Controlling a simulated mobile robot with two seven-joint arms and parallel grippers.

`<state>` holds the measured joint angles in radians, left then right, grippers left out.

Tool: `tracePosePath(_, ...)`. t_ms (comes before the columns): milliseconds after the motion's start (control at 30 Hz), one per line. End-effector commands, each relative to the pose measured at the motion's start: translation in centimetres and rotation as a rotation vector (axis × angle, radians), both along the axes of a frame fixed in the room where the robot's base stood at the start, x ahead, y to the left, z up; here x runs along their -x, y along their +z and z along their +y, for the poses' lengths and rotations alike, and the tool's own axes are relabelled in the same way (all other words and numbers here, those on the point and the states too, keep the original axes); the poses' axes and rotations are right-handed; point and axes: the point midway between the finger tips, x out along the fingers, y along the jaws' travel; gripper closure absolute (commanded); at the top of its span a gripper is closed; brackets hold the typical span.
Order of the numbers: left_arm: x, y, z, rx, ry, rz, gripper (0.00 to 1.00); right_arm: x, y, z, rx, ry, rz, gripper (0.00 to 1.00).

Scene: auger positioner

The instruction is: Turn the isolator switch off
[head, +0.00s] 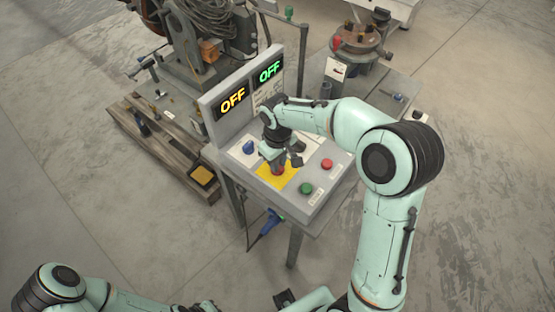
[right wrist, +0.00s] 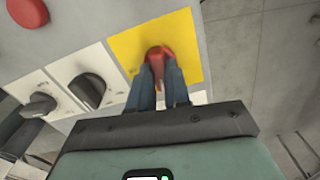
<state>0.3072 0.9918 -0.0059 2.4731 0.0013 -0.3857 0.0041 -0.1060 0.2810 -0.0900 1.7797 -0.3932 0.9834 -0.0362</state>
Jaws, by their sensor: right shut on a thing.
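The isolator switch is a red rotary handle (right wrist: 157,55) on a yellow plate (right wrist: 190,42) in the right wrist view. In the head view the yellow plate (head: 291,178) shows on the grey sloped control panel, with a bit of the red handle under my gripper. My right gripper (right wrist: 166,78) has its two blue-grey fingers shut on the handle, one on each side. In the head view my right gripper (head: 273,163) reaches down onto the panel.
The panel has a red button (head: 327,163) and a green button (head: 306,189). Black rotary knobs (right wrist: 88,90) sit on white plates beside the yellow one. A machine on a wooden pallet (head: 160,150) stands to the left. Floor is clear at the front left.

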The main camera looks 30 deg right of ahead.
Motion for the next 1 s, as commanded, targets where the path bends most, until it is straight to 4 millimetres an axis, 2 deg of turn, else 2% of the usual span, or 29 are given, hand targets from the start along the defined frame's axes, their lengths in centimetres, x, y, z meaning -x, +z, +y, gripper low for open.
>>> tracePosePath(333, -0.22, 0.31, 0.00, 0.000, 0.000, -0.002, 1.00, 0.00, 0.01, -0.01, 0.000, 0.146, 0.000, 1.00)
tracePosePath(900, -0.23, 0.33, 0.00, 0.000, 0.000, -0.002, 1.00, -0.01, 0.00, 0.00, 0.001, 0.174, 0.000, 1.00)
tracePosePath(933, -0.24, 0.33, -0.01, 0.000, 0.000, -0.002, 1.00, -0.01, 0.00, 0.00, 0.001, 0.174, 0.000, 0.73)
tracePosePath(1000, -0.24, 0.33, -0.01, 0.000, 0.000, -0.002, 1.00, -0.01, 0.00, 0.00, 0.001, 0.174, 0.000, 0.57)
